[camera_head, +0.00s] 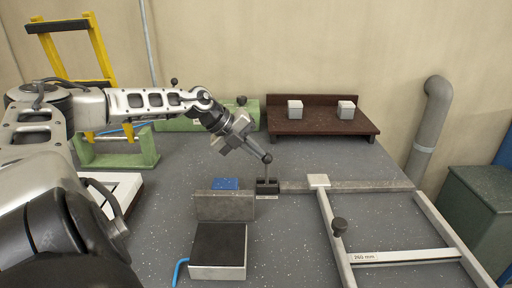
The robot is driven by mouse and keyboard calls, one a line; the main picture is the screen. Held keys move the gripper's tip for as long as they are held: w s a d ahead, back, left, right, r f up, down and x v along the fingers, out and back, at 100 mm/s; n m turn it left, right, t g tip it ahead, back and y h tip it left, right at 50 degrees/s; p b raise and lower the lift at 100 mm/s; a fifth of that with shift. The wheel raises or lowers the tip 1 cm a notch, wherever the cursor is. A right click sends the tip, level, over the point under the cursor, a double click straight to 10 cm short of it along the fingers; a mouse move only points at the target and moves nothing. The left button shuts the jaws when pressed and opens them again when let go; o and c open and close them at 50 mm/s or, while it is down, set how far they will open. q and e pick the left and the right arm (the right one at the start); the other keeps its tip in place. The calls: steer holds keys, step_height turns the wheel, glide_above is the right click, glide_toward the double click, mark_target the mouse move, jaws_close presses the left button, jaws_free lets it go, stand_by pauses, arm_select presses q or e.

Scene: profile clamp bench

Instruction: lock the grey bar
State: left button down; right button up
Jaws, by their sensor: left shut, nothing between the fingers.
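The grey bar (375,185) lies flat across the bench. Its left end meets a small black clamp (267,187), and a pale block (318,181) sits on it. A lever with a dark ball knob (267,159) stands roughly upright from the clamp. My left gripper (259,151) comes down from the upper left, shut and empty, with its tips right at the knob. I cannot tell whether they touch it. How the clamp grips the bar end is too small to see. My right gripper is out of view.
A brown shelf (320,122) with two blocks stands behind.

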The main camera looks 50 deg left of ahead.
mark_target(269, 156)
arm_select(q)
steer(key=shift+w+d+r, duration=0.15)
steer(key=shift+w+d, duration=0.55)
steer(key=shift+w, duration=0.2)
steer(key=shift+w+d, duration=0.5)
steer(key=shift+w, duration=0.05)
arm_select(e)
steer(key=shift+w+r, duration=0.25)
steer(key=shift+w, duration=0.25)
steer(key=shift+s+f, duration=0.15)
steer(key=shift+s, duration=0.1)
arm_select(q)
steer(key=shift+r, duration=0.1)
